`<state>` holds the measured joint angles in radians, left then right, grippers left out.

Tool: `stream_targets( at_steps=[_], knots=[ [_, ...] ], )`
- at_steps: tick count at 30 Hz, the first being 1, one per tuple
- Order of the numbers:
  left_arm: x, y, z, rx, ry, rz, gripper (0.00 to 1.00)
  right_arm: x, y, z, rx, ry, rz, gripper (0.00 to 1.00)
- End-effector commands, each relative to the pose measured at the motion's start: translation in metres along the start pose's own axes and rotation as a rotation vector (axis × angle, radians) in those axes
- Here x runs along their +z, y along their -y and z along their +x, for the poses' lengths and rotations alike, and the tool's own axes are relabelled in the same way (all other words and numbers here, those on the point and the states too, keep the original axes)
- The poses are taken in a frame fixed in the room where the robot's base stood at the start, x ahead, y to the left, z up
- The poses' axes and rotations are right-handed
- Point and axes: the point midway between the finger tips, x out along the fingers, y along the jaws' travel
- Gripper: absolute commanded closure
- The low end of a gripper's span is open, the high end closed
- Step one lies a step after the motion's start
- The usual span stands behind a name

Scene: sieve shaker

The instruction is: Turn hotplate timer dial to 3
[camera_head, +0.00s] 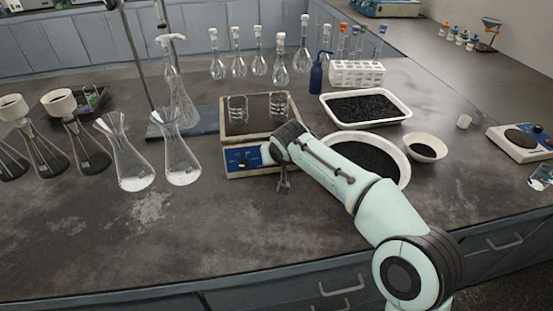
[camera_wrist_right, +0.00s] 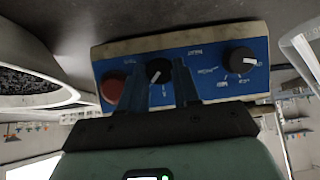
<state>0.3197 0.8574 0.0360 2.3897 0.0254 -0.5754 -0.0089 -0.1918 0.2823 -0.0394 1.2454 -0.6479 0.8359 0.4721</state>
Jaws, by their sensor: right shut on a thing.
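The hotplate (camera_head: 235,146) stands mid-bench with two glass beakers (camera_head: 278,108) on top and a blue control panel (camera_head: 238,158) facing front. My right gripper, in the wrist view (camera_wrist_right: 160,78), is shut on a black dial (camera_wrist_right: 158,70) with a white pointer line, between a second black dial (camera_wrist_right: 240,60) and a red knob (camera_wrist_right: 113,88). That second dial also shows in the head view (camera_head: 243,165). The panel appears upside down in the wrist view; its printing is too small to read surely. My arm hides the held dial in the head view. My left gripper is out of view.
Several flasks (camera_head: 183,165) stand left of the hotplate. A white tray of dark granules (camera_head: 398,122), a round pan (camera_head: 403,178) and a small bowl (camera_head: 426,148) are on the right. The bench front is clear.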

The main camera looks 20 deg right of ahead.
Motion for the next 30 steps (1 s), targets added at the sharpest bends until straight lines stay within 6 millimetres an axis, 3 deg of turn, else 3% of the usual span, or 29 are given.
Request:
stream_targets(
  at_steps=[14, 15, 17, 26, 30],
  knots=[
    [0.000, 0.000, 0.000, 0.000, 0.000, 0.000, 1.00, 0.002, 0.001, 0.001, -0.008, 0.005, 0.012, 0.99],
    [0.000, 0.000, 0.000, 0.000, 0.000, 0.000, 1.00, 0.002, 0.001, 0.001, -0.008, 0.005, 0.012, 0.65],
    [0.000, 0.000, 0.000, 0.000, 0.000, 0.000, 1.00, 0.002, 0.001, 0.001, -0.008, 0.004, 0.011, 0.46],
    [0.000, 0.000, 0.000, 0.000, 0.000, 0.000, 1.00, 0.001, 0.000, 0.000, -0.008, 0.001, 0.012, 0.43],
    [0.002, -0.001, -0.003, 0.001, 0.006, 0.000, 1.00, -0.001, 0.000, -0.011, -0.009, -0.002, 0.012, 0.43]
  ],
)
